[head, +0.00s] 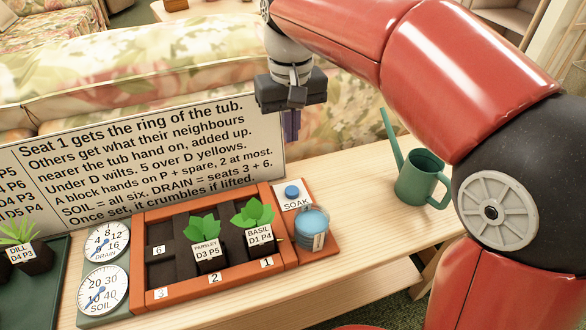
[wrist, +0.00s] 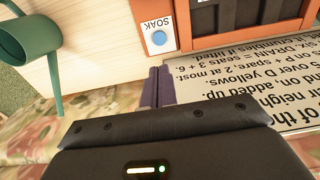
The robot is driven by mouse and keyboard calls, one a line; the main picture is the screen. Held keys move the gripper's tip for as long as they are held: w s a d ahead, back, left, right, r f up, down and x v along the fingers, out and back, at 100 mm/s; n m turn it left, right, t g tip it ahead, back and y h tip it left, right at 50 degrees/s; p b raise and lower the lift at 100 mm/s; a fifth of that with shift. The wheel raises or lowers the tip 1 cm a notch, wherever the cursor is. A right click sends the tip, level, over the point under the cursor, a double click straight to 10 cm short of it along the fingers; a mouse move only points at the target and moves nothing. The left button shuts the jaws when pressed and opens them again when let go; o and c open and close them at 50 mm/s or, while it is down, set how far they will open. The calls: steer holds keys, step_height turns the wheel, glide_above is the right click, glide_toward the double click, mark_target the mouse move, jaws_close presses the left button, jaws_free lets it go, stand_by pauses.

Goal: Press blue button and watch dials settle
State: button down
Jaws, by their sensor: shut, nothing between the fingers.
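The round blue button (head: 292,192) sits on a white plate marked SOAK, at the back right of the orange planter tray (head: 178,297). It also shows in the wrist view (wrist: 158,38), just beyond my fingertips. My gripper (head: 290,128) is shut and empty, with its purple fingers pointing down, above and behind the button. In the wrist view the fingers (wrist: 157,86) are apart from the button. The DRAIN dial (head: 107,243) and the SOIL dial (head: 102,290) stand left of the tray, each with a blue needle; exact readings are too small to tell.
Parsley (head: 206,240) and basil (head: 254,225) pots stand in the tray. A blue-topped glass tub (head: 312,230) stands close in front of the button. A green watering can (head: 420,180) is to the right. A text sign (head: 150,165) stands behind the tray. A dill pot (head: 30,252) is left.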

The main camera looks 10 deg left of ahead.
mark_target(292, 191)
step_height(292, 191, down, 14)
steer(key=shift+s+b, duration=0.1)
steer(key=shift+b, duration=0.8)
steer(key=shift+f, duration=0.15)
steer(key=shift+s+d+f+b, duration=0.1)
steer(key=shift+f+b, duration=0.25)
steer(key=shift+f, duration=0.5)
step_height(292, 191, up, 15)
steer(key=p, duration=0.4)
steer(key=shift+p, duration=0.35)
steer(key=shift+f, duration=0.1)
